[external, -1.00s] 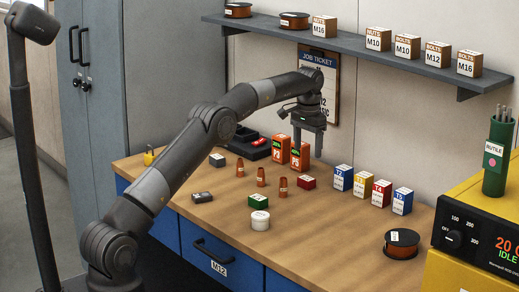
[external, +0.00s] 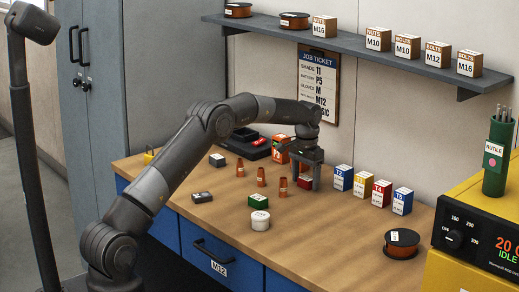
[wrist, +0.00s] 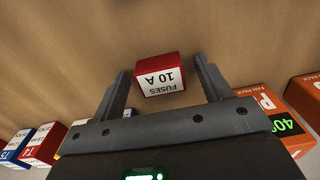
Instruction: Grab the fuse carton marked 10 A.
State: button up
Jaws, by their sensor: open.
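The fuse carton (wrist: 158,75), red with a white label reading "FUSES 10 A", appears upside down in the wrist view. It stands on the bench between the two open fingers of my gripper (wrist: 161,64), with a visible gap to the right finger. In the external view, my gripper (external: 305,184) points down over the carton (external: 304,183), which is partly hidden by the fingers. My gripper is open and holds nothing.
Orange battery packs (wrist: 264,110) stand close beside my gripper. A row of cartons, including a blue T2 box (external: 343,178), stands to the right. Copper nozzles (external: 261,177), a green carton (external: 258,201) and a white tub (external: 260,220) stand to the left.

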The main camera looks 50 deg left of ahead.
jog(key=c, duration=1.1)
jog(key=shift+r, duration=0.1)
